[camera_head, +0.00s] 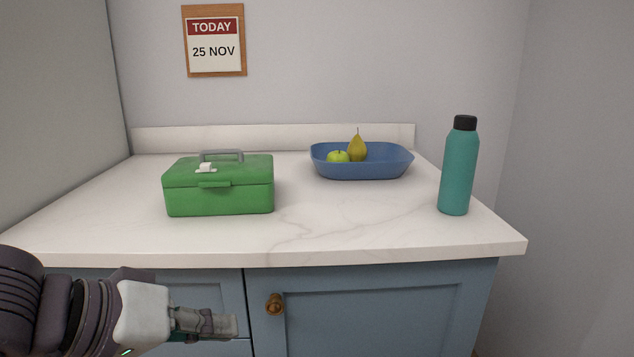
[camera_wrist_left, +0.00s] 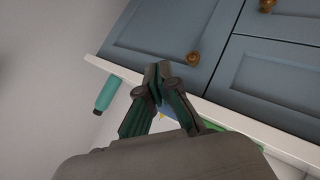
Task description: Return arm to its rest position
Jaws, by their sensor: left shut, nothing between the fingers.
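My left gripper (camera_head: 236,326) is shut and empty. In the head view it is at the lower left, below the counter's front edge and in front of the blue cabinet doors, pointing right. In the left wrist view the gripper (camera_wrist_left: 156,70) shows its two fingers meeting at the tips, with nothing between them. My right gripper is in neither view.
A closed green box (camera_head: 220,190), a blue bowl (camera_head: 365,172) with a green apple (camera_head: 338,157) and a pear (camera_head: 357,148), and a teal bottle (camera_head: 458,175) stand on the marble counter (camera_head: 330,235). The cabinet has a brass knob (camera_head: 275,304). A calendar (camera_head: 213,41) hangs behind.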

